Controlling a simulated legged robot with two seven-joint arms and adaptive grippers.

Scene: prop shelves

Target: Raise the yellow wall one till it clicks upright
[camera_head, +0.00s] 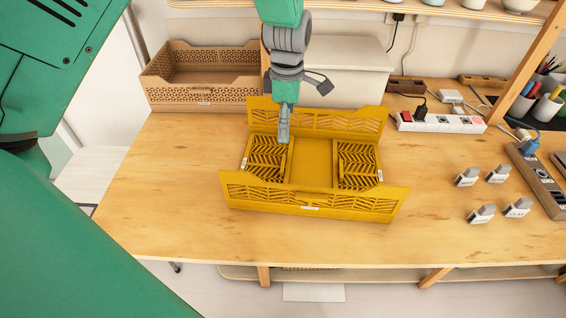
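The yellow crate (314,170) stands on the wooden table, partly folded. Its long back wall (345,122) and long front wall (312,198) stand up, with the front one leaning outward. The left end wall (266,160) and right end wall (357,166) lie folded inward over the floor. I cannot tell which wall the task calls wall one. A gripper (284,140), apparently my left, points down at the inner edge of the left end wall. It looks narrow from here, and contact and finger opening are unclear. My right gripper is not in view.
A brown crate (203,98) stands at the back left, beside a white box (350,82). A power strip (441,123) lies right of the yellow crate. Several small grey-white pieces (481,213) are farther right. The table in front of the crate is clear.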

